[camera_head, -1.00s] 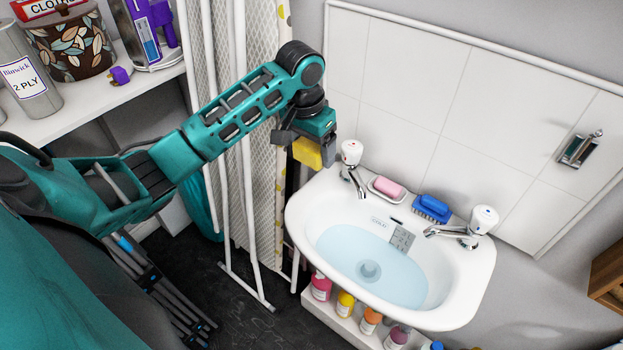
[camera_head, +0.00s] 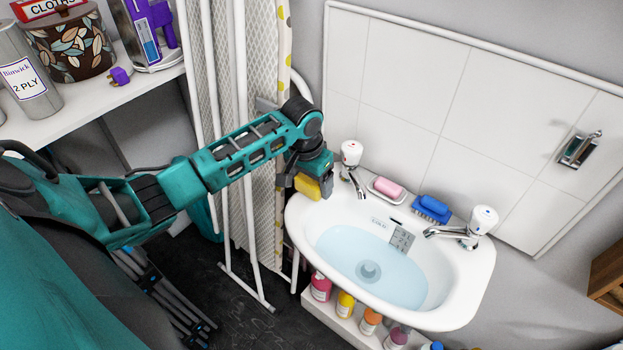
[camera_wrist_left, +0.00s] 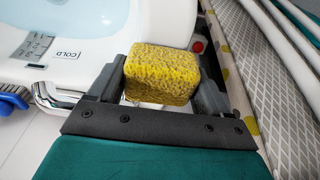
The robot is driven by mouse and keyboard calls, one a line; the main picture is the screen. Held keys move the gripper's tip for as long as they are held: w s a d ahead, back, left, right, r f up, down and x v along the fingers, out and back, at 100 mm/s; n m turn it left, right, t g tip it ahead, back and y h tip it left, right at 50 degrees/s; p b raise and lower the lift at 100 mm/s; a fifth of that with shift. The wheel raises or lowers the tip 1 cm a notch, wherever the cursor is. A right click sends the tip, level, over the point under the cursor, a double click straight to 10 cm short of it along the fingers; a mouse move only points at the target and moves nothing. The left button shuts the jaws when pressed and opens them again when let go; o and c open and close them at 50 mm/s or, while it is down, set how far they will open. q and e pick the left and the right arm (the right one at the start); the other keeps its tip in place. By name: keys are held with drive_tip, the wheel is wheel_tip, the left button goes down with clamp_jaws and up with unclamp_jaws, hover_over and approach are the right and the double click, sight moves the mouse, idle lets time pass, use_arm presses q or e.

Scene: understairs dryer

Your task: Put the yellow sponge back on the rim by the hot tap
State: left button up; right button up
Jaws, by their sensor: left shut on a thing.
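The yellow sponge (camera_head: 307,187) is held between the fingers of my left gripper (camera_head: 308,184), at the left end of the basin's rim. In the left wrist view the sponge (camera_wrist_left: 162,72) sits between both fingers, with the white basin (camera_wrist_left: 105,20) beyond it. I cannot tell whether its underside touches the rim. The hot tap (camera_head: 350,155), with a reddish mark on its white top, stands just right of my gripper. The white basin (camera_head: 460,290) holds water. My right gripper is not in view.
A pink soap (camera_head: 387,188) in its dish and a blue brush (camera_head: 432,208) lie along the back rim. The other tap (camera_head: 483,220) has a blue mark. An ironing board (camera_head: 262,130) stands close left of the basin. Several bottles stand below.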

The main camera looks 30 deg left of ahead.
sight(306, 183)
use_arm(q)
drive_tip(key=o, duration=0.9)
drive_tip(key=shift+o, duration=0.2)
wheel_tip(306, 183, up, 12)
drive_tip(key=s, duration=0.2)
